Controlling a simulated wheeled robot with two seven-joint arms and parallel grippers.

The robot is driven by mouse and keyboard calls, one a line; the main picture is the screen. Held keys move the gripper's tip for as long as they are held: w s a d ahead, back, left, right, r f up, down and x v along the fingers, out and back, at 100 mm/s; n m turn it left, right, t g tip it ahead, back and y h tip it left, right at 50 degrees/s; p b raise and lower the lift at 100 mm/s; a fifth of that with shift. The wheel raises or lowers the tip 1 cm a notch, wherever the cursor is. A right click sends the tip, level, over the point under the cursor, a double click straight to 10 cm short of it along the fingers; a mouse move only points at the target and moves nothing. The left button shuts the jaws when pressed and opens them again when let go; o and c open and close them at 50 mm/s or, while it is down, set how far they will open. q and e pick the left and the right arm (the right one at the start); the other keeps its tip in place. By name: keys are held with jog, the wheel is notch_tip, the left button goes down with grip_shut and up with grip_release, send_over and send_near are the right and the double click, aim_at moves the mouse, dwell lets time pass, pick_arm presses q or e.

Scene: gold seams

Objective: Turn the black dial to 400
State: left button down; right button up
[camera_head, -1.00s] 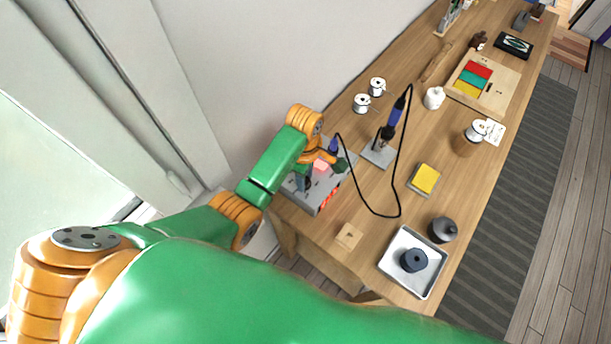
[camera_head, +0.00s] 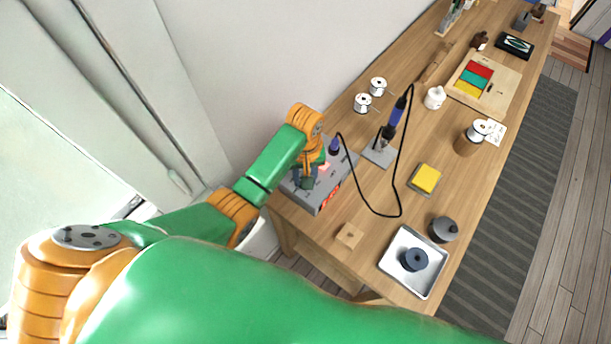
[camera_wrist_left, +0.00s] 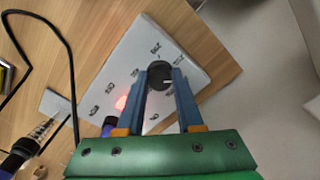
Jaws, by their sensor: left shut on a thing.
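The black dial (camera_wrist_left: 160,72) sits on the pale face of a control box (camera_wrist_left: 189,57) in the left wrist view. My left gripper (camera_wrist_left: 162,77) is shut on the dial, one blue finger on each side. A short white mark shows on the dial. Dark printed labels stand around it, too small and tilted to read. In the head view the grey box (camera_head: 325,200) lies at the table's near left end, with my left gripper (camera_head: 307,181) over it. The dial is hidden there behind the gripper. My right gripper is not in view.
A red glow (camera_wrist_left: 122,102) and a blue plug (camera_wrist_left: 107,126) are beside the dial. A black cable (camera_head: 369,205) loops to the soldering iron (camera_head: 398,110) on its stand.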

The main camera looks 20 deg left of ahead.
pick_arm(q)
jog(key=m, duration=0.6)
jog(key=shift+a, duration=0.1)
jog(key=m, duration=0.6)
jog(key=shift+m, duration=0.4)
jog(key=m, duration=1.2)
jog(key=shift+f, duration=0.1)
jog(key=shift+m, duration=0.4)
jog(key=c, duration=0.5)
grip_release()
jog(key=shift+c, duration=0.2)
